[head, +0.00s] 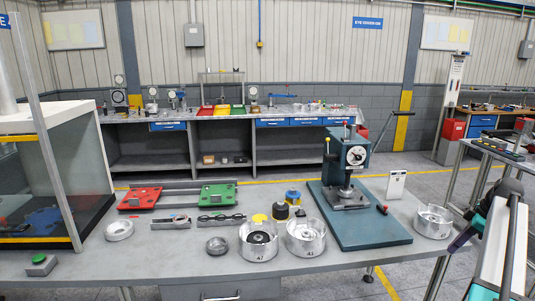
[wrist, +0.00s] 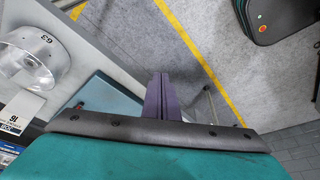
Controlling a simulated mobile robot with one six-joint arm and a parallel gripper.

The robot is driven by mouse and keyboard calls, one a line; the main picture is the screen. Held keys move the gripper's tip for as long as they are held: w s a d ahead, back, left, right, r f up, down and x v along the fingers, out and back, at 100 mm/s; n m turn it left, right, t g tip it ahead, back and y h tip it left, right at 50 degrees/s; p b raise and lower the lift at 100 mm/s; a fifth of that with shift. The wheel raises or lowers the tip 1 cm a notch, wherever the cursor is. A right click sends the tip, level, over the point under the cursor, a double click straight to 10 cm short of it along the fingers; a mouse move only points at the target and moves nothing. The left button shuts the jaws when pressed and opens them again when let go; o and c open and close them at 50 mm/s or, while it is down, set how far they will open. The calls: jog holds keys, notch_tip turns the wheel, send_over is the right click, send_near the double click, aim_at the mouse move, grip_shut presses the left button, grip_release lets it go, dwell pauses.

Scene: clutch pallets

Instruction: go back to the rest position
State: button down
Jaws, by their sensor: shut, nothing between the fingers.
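My gripper (wrist: 158,95) shows in the wrist view as two purple fingers pressed together, with nothing between them. In the head view, the purple fingers of my gripper (head: 461,241) are at the right, just off the right end of the workbench (head: 185,262). My arm's teal and dark parts run along the right edge of the head view. The wrist view looks down past the fingers to the floor.
A press (head: 347,170) stands on a dark teal base (head: 360,232) left of my gripper. Another table (head: 500,155) is at the far right. Floor lies open beyond the bench.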

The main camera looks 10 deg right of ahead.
jog(key=w+a+f+n+g+y, duration=0.1)
jog(key=w+a+f, duration=0.2)
jog(key=a+f, duration=0.55)
jog(key=w+a+f+n+g+y, duration=0.15)
jog(key=w+a+f, duration=0.25)
jog(key=a+f, duration=0.5)
jog(key=s+a+f+g+b, duration=0.1)
jog(key=s+a+f+g, duration=0.15)
jog(key=a+f, duration=0.65)
jog(key=s+a+f+g, duration=0.1)
jog(key=s+a+f, duration=0.2)
jog(key=a+f, duration=0.6)
jog(key=s+a+f+g+h, duration=0.2)
jog(key=s+a+f+g, duration=0.1)
jog(key=s+a+f, duration=1.2)
jog(key=s+a+f+m+h, duration=0.1)
jog(key=s+f+m, duration=0.1)
jog(key=s+m, duration=0.3)
jog(key=s+a+f+m+h+b, duration=0.1)
jog(key=s+m, duration=0.5)
jog(key=s, duration=0.7)
jog(key=shift+s+a+f+h, duration=0.25)
jog(key=shift+s+f+h, duration=0.15)
jog(key=shift+h, duration=0.25)
